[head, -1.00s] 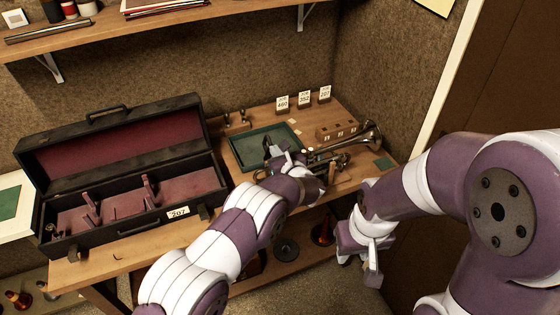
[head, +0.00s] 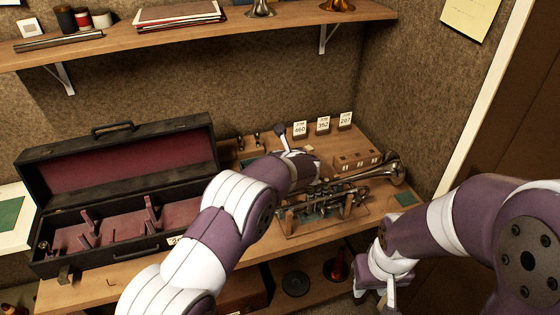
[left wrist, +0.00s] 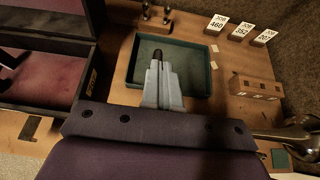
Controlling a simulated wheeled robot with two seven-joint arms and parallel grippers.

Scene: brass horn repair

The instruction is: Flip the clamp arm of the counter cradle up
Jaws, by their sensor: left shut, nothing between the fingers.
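The counter cradle (head: 292,228) is a low wooden stand at the right of the counter, with a brass horn (head: 345,190) lying across it. A small upright wooden piece (head: 348,206) stands at its right end; I cannot tell whether this is the clamp arm or how the arm lies. My left gripper (head: 281,131) is shut and empty, beyond the cradle and apart from it. In the left wrist view its fingers (left wrist: 158,60) are over the green tray.
An open black case (head: 125,245) with red lining fills the counter's left. The green tray (left wrist: 205,92) lies behind my left gripper's wrist. Several job cards (head: 323,125) and a wooden block (head: 357,160) stand at the back right. A shelf (head: 200,32) runs above.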

